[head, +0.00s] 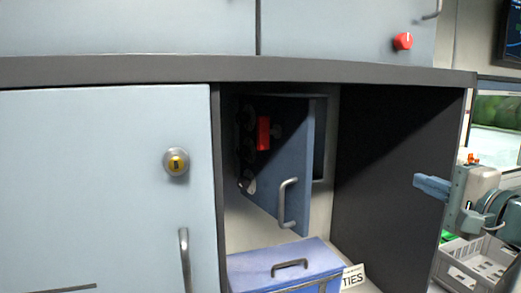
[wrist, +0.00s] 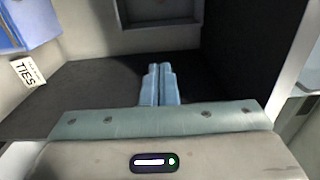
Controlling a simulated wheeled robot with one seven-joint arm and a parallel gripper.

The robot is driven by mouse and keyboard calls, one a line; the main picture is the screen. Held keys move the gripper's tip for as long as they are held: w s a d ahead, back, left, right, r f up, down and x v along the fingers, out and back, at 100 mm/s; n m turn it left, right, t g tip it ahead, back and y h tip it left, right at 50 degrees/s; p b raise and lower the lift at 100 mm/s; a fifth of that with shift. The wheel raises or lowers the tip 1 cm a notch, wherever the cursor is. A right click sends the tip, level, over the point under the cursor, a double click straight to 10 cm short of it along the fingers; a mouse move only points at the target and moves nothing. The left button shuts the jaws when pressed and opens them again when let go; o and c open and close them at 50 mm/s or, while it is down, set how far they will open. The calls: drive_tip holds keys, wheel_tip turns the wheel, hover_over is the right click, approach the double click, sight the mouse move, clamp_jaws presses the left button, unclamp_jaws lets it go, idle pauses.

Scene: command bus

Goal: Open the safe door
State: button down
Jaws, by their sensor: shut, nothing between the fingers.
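The blue safe door (head: 293,160) is in the open cabinet compartment in the head view. It stands partly open, its right edge swung out toward me, with a dark gap to its right. A grey handle (head: 287,203) sits low near that edge. A red block (head: 263,133) and dark round parts show at its left. My gripper (head: 418,182) is to the right of the door, apart from it. In the wrist view its blue fingers (wrist: 160,84) are together and empty, over the dark compartment floor.
A blue box (head: 285,265) with a TIES label (head: 353,276) sits below the door. A closed cabinet door (head: 100,190) with a yellow lock is at left. A grey crate (head: 478,262) is at lower right.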

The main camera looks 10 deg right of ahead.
sight(284, 166)
drive_tip(key=w+a+b, duration=0.1)
drive_tip(key=w, duration=2)
drive_tip(key=shift+a, duration=0.3)
drive_tip(key=shift+s, duration=0.1)
drive_tip(key=shift+s+a+b, duration=0.25)
drive_tip(key=shift+a+b, duration=0.9)
drive_tip(key=shift+a, duration=2.2)
drive_tip(key=shift+s+a+b, duration=0.3)
drive_tip(key=shift+a+b, duration=0.9)
drive_tip(key=shift+a, duration=2.2)
drive_tip(key=shift+s+a+b, duration=0.25)
drive_tip(key=shift+a+b, duration=0.9)
drive_tip(key=shift+a, duration=2.2)
drive_tip(key=d+b, duration=0.1)
drive_tip(key=d, duration=0.5)
drive_tip(key=shift+w, duration=0.25)
drive_tip(key=shift+d, duration=0.1)
